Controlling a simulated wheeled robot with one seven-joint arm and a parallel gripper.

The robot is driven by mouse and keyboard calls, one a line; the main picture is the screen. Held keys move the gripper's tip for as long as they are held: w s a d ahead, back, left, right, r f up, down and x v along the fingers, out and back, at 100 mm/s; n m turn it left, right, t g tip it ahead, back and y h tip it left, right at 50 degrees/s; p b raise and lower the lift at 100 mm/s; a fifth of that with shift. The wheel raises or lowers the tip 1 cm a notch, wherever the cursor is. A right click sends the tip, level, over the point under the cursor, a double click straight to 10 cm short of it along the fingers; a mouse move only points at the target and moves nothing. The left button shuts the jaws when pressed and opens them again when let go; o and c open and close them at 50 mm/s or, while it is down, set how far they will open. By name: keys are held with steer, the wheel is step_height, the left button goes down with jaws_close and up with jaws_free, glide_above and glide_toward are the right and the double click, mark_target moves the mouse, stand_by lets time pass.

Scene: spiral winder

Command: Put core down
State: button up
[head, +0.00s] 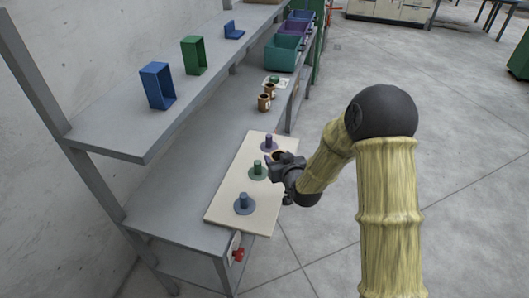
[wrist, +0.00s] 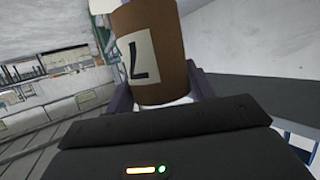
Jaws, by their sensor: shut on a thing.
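My gripper (head: 277,161) is shut on a brown core (wrist: 158,62), a hollow cylinder with a pale label marked "L" in the wrist view. In the head view the core (head: 278,155) is partly hidden by the gripper. It is held over or beside the right edge of a cream board (head: 225,208); the exact height is hard to tell. The board carries three round bases with upright pegs: a purple one (head: 269,142), a green one (head: 257,169) and a blue one (head: 244,203). The gripper is close to the purple and green pegs. No core sits on these pegs.
Two brown cores (head: 264,103) stand farther back on the grey bench (head: 160,205). A teal bin (head: 284,53) and purple bin (head: 294,28) are behind them. The upper shelf (head: 120,125) holds blue and green open boxes (head: 194,56). A red knob (head: 238,255) is on the bench front.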

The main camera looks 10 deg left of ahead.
steer(key=s+d+f+m+t+h+b, duration=0.1)
steer(key=d+f+m+h+b, duration=0.4)
steer(key=d+f, duration=1.9)
step_height(320, 180, down, 4)
steer(key=s+h+b, duration=0.1)
steer(key=b, duration=0.4)
steer(key=shift+s+r+m+t+h, duration=0.15)
steer(key=shift+m+t+h, duration=0.15)
steer(key=shift+d, duration=0.1)
steer(key=shift+d, duration=0.1)
